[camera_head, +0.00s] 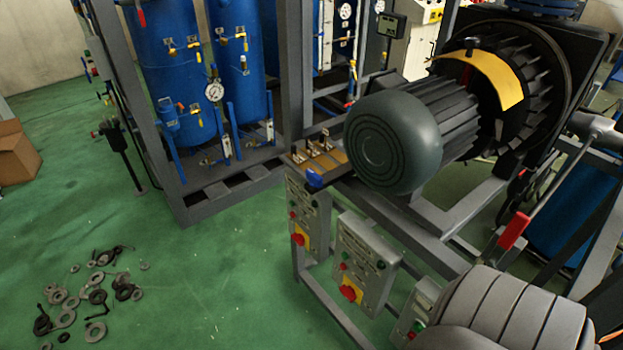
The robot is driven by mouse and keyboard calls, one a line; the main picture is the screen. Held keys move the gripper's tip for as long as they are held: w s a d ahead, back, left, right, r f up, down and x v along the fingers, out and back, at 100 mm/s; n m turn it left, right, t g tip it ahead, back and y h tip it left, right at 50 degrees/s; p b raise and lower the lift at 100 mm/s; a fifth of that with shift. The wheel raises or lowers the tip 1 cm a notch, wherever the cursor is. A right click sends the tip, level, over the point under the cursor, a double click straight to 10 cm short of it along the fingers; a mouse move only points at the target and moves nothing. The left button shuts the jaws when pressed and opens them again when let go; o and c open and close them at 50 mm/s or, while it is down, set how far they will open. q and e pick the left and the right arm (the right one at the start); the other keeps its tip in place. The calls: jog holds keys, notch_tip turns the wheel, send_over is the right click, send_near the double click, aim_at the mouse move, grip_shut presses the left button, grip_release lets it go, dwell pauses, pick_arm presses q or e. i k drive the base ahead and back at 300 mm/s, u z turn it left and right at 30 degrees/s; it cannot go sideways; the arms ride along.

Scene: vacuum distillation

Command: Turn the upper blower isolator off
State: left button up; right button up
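Grey control boxes are mounted on the frame below the large motor in the head view. The farther box (309,203) has a red rotary knob on a yellow plate (299,238). The nearer box (368,257) has a similar red knob on a yellow plate (349,290), lower and to the right. A third box (424,294) is partly hidden by a grey ribbed housing. The labels are too small to read, so I cannot tell which knob is the upper blower isolator. The knobs' exact positions are also unclear. Neither gripper is in view.
The dark motor (393,143) overhangs the boxes. The grey ribbed housing (510,315) fills the lower right. A red-handled lever (514,231) stands right of the boxes. Blue tanks (172,70) stand behind. Loose rings and parts (97,296) lie on the green floor, left.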

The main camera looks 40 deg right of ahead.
aim_at(299, 239)
jog(key=z, duration=0.9)
jog(key=i, duration=0.9)
jog(key=z, duration=0.95)
